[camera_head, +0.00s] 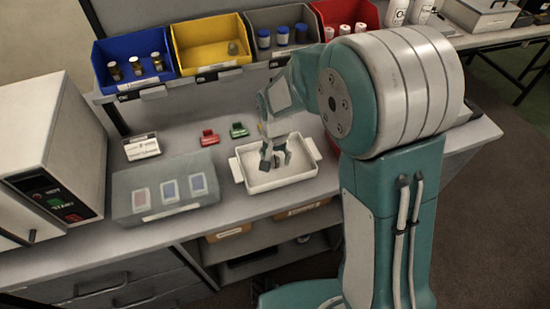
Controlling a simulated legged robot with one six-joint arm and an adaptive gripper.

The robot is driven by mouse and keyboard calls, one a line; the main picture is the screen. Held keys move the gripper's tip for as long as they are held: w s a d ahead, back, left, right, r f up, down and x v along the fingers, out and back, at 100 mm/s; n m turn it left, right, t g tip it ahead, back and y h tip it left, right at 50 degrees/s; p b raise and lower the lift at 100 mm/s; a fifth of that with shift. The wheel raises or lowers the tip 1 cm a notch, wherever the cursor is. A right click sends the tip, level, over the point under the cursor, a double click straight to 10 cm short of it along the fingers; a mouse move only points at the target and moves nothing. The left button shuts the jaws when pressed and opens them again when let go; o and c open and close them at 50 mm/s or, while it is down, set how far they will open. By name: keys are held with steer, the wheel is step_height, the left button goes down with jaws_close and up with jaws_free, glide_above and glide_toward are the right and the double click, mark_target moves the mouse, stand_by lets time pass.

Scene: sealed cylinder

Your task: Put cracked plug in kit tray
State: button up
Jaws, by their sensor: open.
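The kit tray appears to be the white two-handled tray (252,182) on the bench. My gripper (276,158) points down into it, with its fingers spread apart. A small dark shape (276,161) shows between and just below the fingers, low in the tray. It may be the cracked plug, but it is too small to tell, and I see no crack. I cannot tell whether it touches the tray floor. My arm hides part of the bench to the right.
A red clip (209,138) and a green clip (238,131) lie behind the tray. A grey panel box (165,187) and a white machine (45,150) stand to the left. Blue (131,62), yellow (211,45), grey and red bins line the raised shelf.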

mark_target(275, 157)
step_height(275, 157, up, 11)
steer(key=s+d+r+n+t, duration=0.1)
steer(key=s+d+r+t, duration=0.1)
steer(key=s, duration=0.4)
steer(key=s+d+r+n+t, duration=0.1)
steer(key=s+d+r, duration=0.3)
steer(key=s+d, duration=0.2)
steer(key=s+d+r+t, duration=0.2)
steer(key=s+d+r, duration=0.2)
steer(key=s, duration=0.3)
steer(key=shift+d+n+t, duration=0.3)
steer(key=shift+d+n, duration=0.1)
steer(key=shift+s, duration=0.1)
steer(key=shift+c, duration=0.3)
stand_by(0.3)
